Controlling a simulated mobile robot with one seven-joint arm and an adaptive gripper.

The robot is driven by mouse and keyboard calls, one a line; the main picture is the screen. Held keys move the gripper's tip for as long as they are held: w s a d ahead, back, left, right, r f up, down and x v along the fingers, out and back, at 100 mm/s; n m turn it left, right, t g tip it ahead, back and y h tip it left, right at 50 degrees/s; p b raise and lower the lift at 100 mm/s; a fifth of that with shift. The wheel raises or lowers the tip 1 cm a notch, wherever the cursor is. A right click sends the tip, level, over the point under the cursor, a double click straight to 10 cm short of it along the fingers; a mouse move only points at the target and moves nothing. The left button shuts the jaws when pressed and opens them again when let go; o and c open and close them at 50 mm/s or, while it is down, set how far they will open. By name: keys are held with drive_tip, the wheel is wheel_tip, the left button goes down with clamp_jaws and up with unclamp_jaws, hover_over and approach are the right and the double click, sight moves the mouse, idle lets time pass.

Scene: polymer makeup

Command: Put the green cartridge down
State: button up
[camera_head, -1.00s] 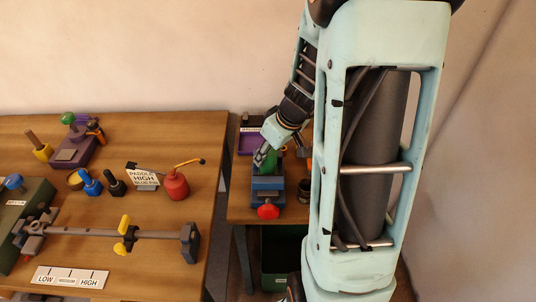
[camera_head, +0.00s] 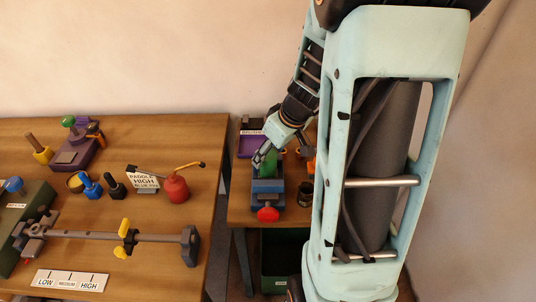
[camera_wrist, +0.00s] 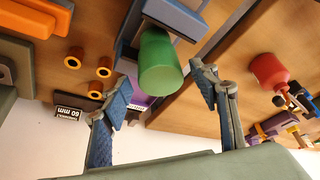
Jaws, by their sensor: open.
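The fingers are spread apart, with gaps on both sides of the cartridge. In the head view the cartridge (camera_head: 270,159) shows at the top of the blue fixture (camera_head: 267,187) with a red knob. My gripper (camera_head: 265,153) reaches it from above, partly covering it. The cartridge's exact seating in the fixture is hidden.
A purple tray (camera_head: 249,146) stands behind the fixture and a dark cup (camera_head: 305,193) to its right. A red oil can (camera_head: 175,187) stands on the left table. A gap separates the tables.

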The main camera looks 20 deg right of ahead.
drive_tip(key=v, duration=1)
